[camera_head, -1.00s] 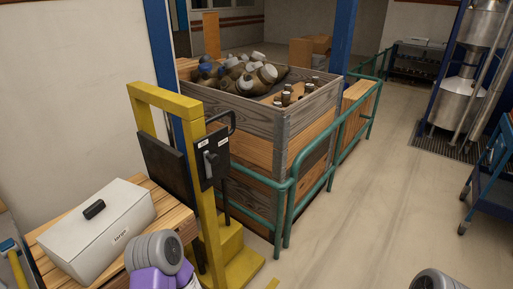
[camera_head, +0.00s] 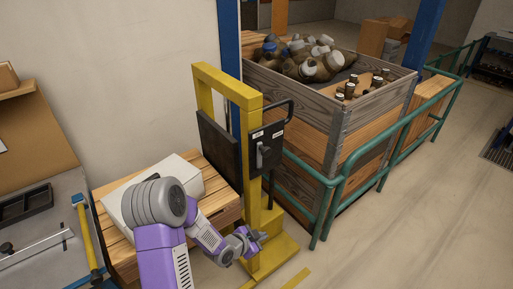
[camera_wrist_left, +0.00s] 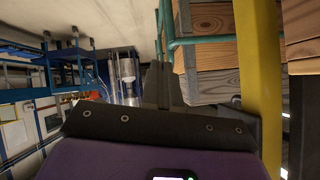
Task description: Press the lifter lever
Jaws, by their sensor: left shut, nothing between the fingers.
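The lifter (camera_head: 247,130) is a yellow frame with a black panel; its grey lever (camera_head: 264,155) sits on the panel's front between small white labels. My left gripper (camera_head: 260,238) is shut and empty, low beside the yellow post and below the lever, apart from it. In the left wrist view the dark closed fingers (camera_wrist_left: 156,84) point ahead, with a yellow post (camera_wrist_left: 258,70) at their right. The lever cannot be made out in that view. My right gripper is not in view.
A wooden crate (camera_head: 300,108) of bottles and meter-like parts stands behind the lifter, with a green railing (camera_head: 331,185) in front. A white box (camera_head: 183,176) on a wooden crate sits under my left arm. A workbench (camera_head: 40,235) is at left.

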